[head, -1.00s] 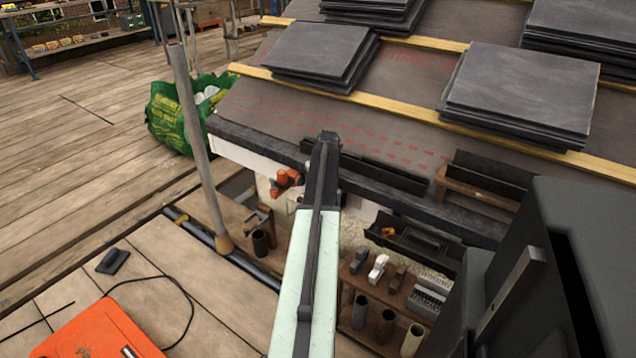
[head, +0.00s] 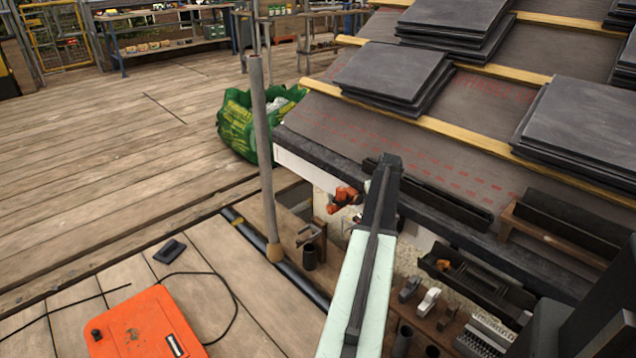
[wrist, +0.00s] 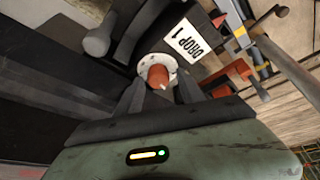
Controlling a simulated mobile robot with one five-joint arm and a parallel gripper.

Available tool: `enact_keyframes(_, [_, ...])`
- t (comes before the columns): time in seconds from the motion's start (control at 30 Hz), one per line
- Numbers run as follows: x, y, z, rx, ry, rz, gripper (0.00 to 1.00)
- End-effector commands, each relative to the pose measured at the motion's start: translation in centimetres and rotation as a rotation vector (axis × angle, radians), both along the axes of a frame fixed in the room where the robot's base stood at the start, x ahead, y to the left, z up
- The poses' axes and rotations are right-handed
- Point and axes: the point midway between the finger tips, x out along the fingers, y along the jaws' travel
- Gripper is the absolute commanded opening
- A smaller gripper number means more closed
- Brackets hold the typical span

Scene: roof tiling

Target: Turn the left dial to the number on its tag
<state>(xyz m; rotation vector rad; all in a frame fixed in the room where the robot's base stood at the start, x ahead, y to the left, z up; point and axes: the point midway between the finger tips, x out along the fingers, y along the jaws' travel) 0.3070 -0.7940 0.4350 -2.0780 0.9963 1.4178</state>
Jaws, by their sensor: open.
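In the wrist view, a dial (wrist: 146,62) with a white round face and a red-orange knob (wrist: 158,77) lies straight ahead. A white tag (wrist: 187,42) beside it reads "DROP 1", tilted in the picture. My gripper (wrist: 157,92) is open, its two dark fingers on either side of the knob. I cannot tell whether they touch it. In the head view, my arm reaches to the dark roof edge (head: 450,228), and it hides the dial and the fingertips.
An orange tool (head: 345,198) sits just left of my arm's end, close to the roof edge. A grey pole (head: 264,160) stands further left. A shelf with planes and dark tubes lies at the lower right. An orange case (head: 145,328) lies on the planks.

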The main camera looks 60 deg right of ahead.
Motion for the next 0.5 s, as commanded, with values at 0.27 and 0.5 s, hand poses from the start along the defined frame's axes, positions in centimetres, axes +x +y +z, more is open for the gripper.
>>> enact_keyframes(0.27, [0.22,0.03,0.01,-0.003,0.004,-0.366,0.5])
enact_keyframes(0.5, [0.44,-0.14,0.01,-0.003,0.005,-0.731,0.5])
